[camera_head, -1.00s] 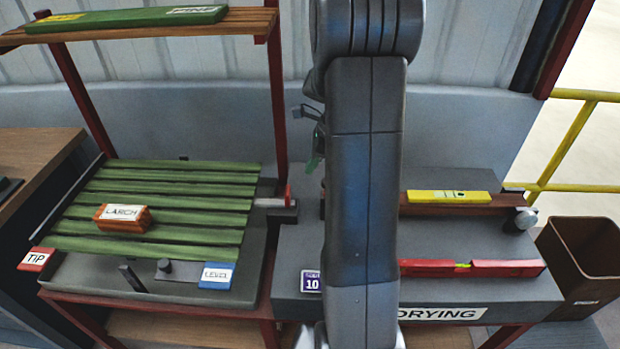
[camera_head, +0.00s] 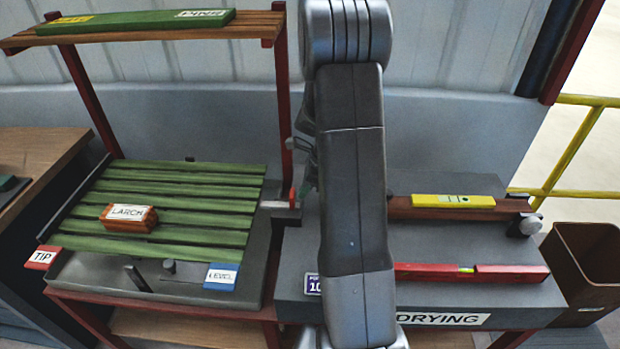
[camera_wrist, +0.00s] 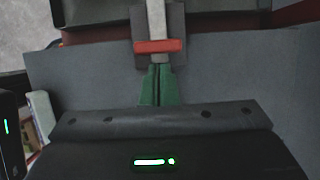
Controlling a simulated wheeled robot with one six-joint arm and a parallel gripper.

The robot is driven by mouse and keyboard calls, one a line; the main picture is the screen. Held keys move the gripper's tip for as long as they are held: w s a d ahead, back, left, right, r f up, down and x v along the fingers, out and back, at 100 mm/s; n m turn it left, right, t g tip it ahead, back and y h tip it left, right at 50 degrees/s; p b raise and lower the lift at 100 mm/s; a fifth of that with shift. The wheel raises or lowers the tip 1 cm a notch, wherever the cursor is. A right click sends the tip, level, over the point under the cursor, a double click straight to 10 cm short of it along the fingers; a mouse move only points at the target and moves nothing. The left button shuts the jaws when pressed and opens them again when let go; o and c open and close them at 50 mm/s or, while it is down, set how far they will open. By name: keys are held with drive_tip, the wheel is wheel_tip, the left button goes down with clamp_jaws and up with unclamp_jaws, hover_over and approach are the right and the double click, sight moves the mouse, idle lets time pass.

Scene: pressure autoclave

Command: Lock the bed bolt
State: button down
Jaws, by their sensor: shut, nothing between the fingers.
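The bed bolt is a light grey bar with a red handle (camera_head: 293,197) at the right edge of the slatted tilting bed (camera_head: 262,255). In the wrist view the bolt's bar (camera_wrist: 156,16) runs up from its red crosspiece (camera_wrist: 158,46). My gripper (camera_wrist: 158,68) is shut and empty, with its green fingers together just below the red crosspiece in that view. I cannot tell whether the fingertips touch it. In the head view my gripper is mostly hidden behind my arm, close to the right of the bolt handle.
A larch block (camera_head: 129,218) lies on the green slats. A blue level tag (camera_head: 221,277) and a red tip tag (camera_head: 43,258) sit at the bed's front. The drying bench (camera_head: 445,285) to the right holds a yellow level (camera_head: 453,201) and a red level (camera_head: 470,272). A post (camera_head: 284,100) rises behind the bolt.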

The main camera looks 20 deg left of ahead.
sight(287, 204)
drive_tip(key=shift+a+f, duration=0.2)
drive_tip(key=shift+f, duration=0.35)
drive_tip(key=a, duration=0.2)
drive_tip(key=s+a+p, duration=0.1)
drive_tip(key=a, duration=0.1)
drive_tip(key=shift+s+a, duration=0.15)
drive_tip(key=shift+a, duration=0.15)
drive_tip(key=shift+r, duration=0.1)
